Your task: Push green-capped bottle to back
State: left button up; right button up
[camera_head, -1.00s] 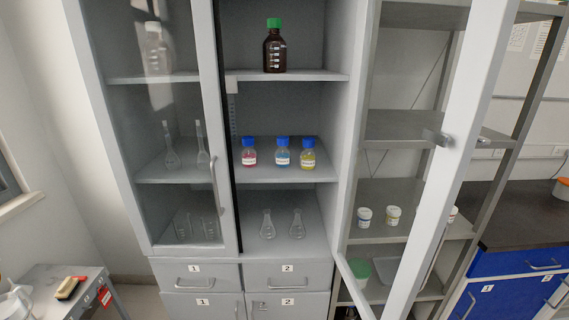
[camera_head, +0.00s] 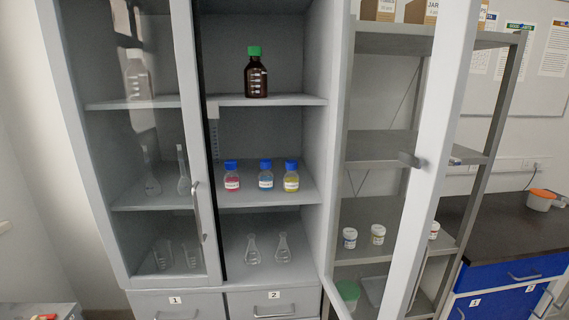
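The green-capped bottle (camera_head: 256,75) is brown glass with white marks. It stands upright on the upper shelf (camera_head: 266,101) of the grey cabinet, in the open right-hand section, close to the shelf's front edge. Shelf space behind it looks empty. Neither of my grippers shows in the head view.
The cabinet's right door (camera_head: 412,150) stands open, its left glass door (camera_head: 150,150) is shut. Below the bottle are three blue-capped bottles (camera_head: 265,174) and two flasks (camera_head: 283,247). A metal rack (camera_head: 420,145) and dark counter (camera_head: 500,235) stand to the right.

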aim_at(255, 76)
jog(key=i+l+u, duration=0.1)
jog(key=l+u, duration=0.15)
jog(key=l, duration=0.75)
jog(key=l+u, duration=0.25)
jog(key=l, duration=0.75)
jog(key=k+l+u, duration=0.1)
jog(key=l+u, duration=0.15)
jog(key=l, duration=0.8)
